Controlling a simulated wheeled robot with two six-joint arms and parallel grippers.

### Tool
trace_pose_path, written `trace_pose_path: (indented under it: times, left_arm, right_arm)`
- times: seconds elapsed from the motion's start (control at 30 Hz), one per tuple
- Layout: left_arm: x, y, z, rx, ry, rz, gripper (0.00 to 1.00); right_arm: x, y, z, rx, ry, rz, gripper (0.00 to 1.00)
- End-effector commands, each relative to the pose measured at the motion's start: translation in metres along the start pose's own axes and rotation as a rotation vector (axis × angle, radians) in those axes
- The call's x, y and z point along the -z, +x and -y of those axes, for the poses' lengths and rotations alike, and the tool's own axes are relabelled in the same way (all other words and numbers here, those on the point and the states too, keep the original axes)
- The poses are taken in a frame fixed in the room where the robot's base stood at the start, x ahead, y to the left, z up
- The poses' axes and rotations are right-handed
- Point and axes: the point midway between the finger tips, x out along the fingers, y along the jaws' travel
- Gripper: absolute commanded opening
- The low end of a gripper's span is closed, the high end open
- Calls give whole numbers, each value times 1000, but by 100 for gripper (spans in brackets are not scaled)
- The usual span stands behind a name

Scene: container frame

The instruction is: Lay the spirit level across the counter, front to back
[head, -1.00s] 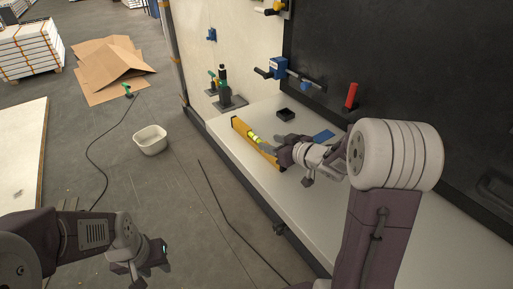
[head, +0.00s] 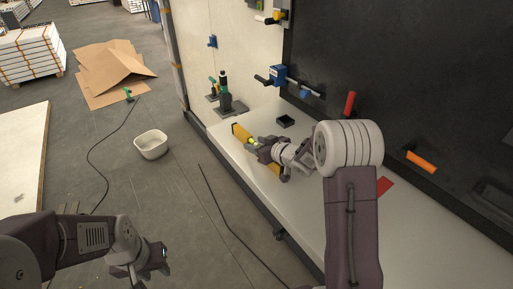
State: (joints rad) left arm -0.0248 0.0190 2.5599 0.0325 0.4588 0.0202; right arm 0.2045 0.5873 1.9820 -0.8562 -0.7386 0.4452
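The yellow spirit level (head: 238,131) lies along the front edge of the white counter (head: 315,215), lengthwise rather than front to back. My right gripper (head: 257,148) is over the middle of the level and hides much of it; its fingers are too small and covered to tell whether they are closed on it. My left gripper (head: 150,275) hangs low at the bottom left, over the floor and well away from the counter; its fingertips are not clear.
A small black tray (head: 286,121) sits on the counter behind the level. Dark tools (head: 228,98) stand at its far end. A blue clamp (head: 278,74) is on the back wall. A red piece (head: 385,186) lies by my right arm. A white bin (head: 151,144) is on the floor.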

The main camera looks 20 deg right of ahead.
Motion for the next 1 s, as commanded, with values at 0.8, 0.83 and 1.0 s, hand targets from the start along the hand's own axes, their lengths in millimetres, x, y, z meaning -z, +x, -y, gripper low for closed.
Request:
trace_pose_path:
  times: [0.8, 0.83, 1.0]
  left_arm:
    - [1, -13, 0, 0, 0, 0, 36]
    - [2, -14, 0, 0, 0, 0, 36]
    - [2, -20, 0, 0, 0, 0, 36]
  right_arm:
    - [68, -28, -1, -1, -4, -7, 0]
    - [73, -30, -1, -1, -4, -6, 0]
    - [92, -38, -1, 0, -1, -3, 0]
